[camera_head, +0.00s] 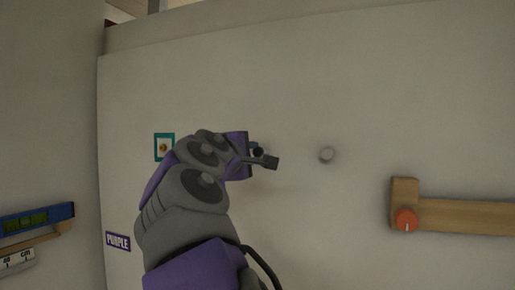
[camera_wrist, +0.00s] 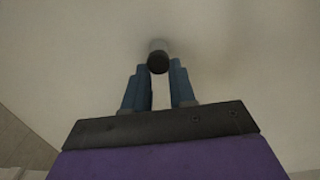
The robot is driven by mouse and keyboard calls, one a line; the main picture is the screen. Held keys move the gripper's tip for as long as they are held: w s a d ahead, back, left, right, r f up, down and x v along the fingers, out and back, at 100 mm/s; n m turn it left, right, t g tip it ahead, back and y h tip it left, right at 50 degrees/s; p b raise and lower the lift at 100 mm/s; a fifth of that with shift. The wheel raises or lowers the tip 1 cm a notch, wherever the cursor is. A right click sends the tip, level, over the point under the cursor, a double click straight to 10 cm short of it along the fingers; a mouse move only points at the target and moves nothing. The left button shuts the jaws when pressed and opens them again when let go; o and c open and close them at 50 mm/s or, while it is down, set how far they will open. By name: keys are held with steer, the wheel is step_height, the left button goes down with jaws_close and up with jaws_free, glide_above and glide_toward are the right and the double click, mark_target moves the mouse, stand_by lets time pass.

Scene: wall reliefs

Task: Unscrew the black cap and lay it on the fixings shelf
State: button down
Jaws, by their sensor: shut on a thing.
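The black cap (camera_wrist: 158,62) shows in the wrist view as a dark round end between my fingertips. A paler grey piece (camera_wrist: 158,45) is just beyond it against the wall; I cannot tell whether the cap is still on it. My gripper (camera_wrist: 159,68) has blue stepped fingers, shut on the cap from both sides. In the head view my gripper (camera_head: 257,151) is close to the wall, mostly hidden by my arm. No shelf is labelled as the fixings shelf; a wooden ledge (camera_head: 465,216) is on the wall at the right.
A pale round stud (camera_head: 327,155) is on the wall right of my gripper. An orange knob (camera_head: 406,220) is at the ledge's left end. A blue level (camera_head: 36,218) is at the far left.

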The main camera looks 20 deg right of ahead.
steer(key=shift+n, duration=1.3)
steer(key=n, duration=0.4)
steer(key=shift+s+f, duration=0.15)
steer(key=shift+f, duration=0.05)
steer(key=shift+d+n, duration=0.1)
steer(key=shift+n, duration=0.4)
steer(key=n, duration=0.5)
steer(key=shift+s+d+f, duration=0.1)
steer(key=shift+s, duration=0.05)
steer(key=c, duration=1.1)
jaws_free()
steer(key=shift+c, duration=0.2)
steer(key=shift+f, duration=0.1)
